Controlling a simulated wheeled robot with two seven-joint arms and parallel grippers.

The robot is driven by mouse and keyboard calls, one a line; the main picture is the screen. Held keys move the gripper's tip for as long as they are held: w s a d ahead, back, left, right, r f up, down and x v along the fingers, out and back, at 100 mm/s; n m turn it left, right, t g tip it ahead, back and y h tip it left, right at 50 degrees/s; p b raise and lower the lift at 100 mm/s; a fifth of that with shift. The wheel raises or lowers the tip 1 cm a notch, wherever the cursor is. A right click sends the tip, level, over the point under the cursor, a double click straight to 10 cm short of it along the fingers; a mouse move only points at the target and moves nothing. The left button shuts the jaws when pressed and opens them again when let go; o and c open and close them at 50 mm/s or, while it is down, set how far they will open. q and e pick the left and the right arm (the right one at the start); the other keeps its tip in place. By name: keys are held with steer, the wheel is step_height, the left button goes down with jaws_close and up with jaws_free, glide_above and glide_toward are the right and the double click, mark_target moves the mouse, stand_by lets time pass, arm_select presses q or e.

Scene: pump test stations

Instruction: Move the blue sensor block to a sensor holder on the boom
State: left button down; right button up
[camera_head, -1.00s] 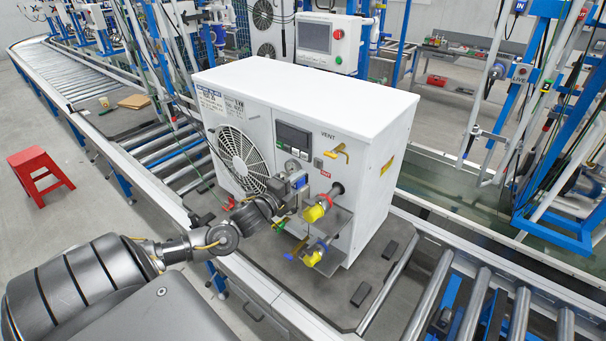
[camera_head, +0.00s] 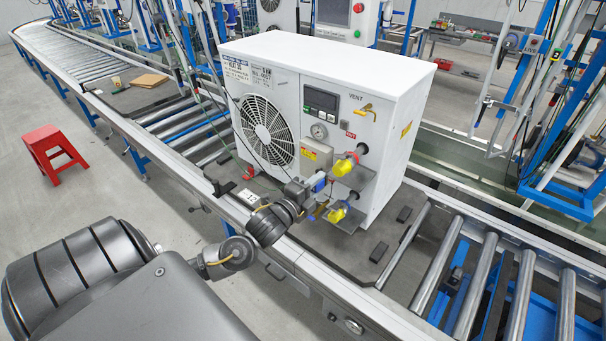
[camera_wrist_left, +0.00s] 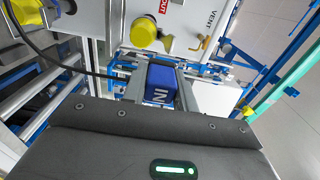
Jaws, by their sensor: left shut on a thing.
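The blue sensor block (camera_wrist_left: 162,86) sits between the fingers of my left gripper (camera_wrist_left: 161,72) in the left wrist view, with white letters "IN" on it. The left gripper is shut on it. In the head view the left gripper (camera_head: 312,189) is low in front of the white pump unit (camera_head: 330,60), left of its yellow-capped ports, and a bit of the blue block (camera_head: 319,182) shows there. Whether block or gripper touches the unit cannot be told. I cannot make out a sensor holder on a boom for certain. My right gripper is not in view.
Yellow caps (camera_head: 343,167) on two ports stick out beside the gripper. The unit stands on a dark pallet (camera_head: 375,245) on the roller conveyor (camera_head: 460,290). Blue frames with white tubes (camera_head: 500,65) stand at the right. A red stool (camera_head: 53,150) stands on the floor at left.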

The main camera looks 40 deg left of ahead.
arm_select(q)
steer(key=s+d+f+b, duration=0.2)
steer(key=s+d+b, duration=0.1)
steer(key=d+b, duration=0.2)
steer(key=s+d+f+b, duration=0.3)
steer(key=d+b, duration=0.2)
steer(key=d, duration=0.5)
steer(key=shift+b, duration=0.35)
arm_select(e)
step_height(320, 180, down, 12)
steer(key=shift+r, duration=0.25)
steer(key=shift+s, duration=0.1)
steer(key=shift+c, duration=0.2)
